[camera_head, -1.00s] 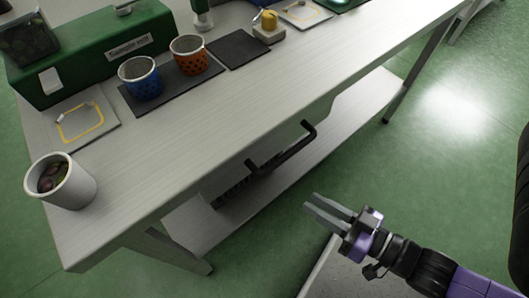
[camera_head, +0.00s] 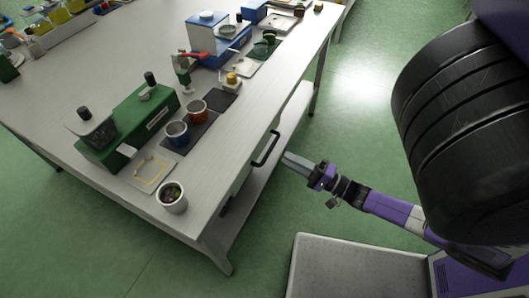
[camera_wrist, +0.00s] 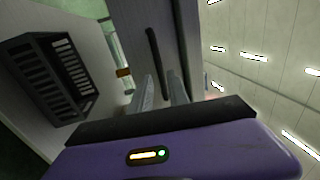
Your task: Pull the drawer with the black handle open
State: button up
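The black bar handle (camera_head: 266,149) sticks out from below the front edge of the workbench (camera_head: 235,125). In the wrist view the handle (camera_wrist: 156,62) stands upright on a grey front, just beyond my fingertips. The drawer's body is hidden under the bench top in the head view. My gripper (camera_head: 285,157) is just to the right of the handle, pointing at it. In the wrist view my gripper (camera_wrist: 161,78) has its two fingers apart, with nothing between them. The handle lines up with the gap, and I cannot tell whether the fingers reach around it.
A black slotted crate (camera_wrist: 52,78) is beside the drawer in the wrist view. Green floor lies open in front.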

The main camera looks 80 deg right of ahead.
aim_at(270, 149)
jog(key=x, duration=0.7)
jog(key=shift+w+d+p, duration=0.1)
jog(key=shift+w+p, duration=0.2)
jog(key=shift+p, duration=0.05)
grip_shut()
dwell(1.1)
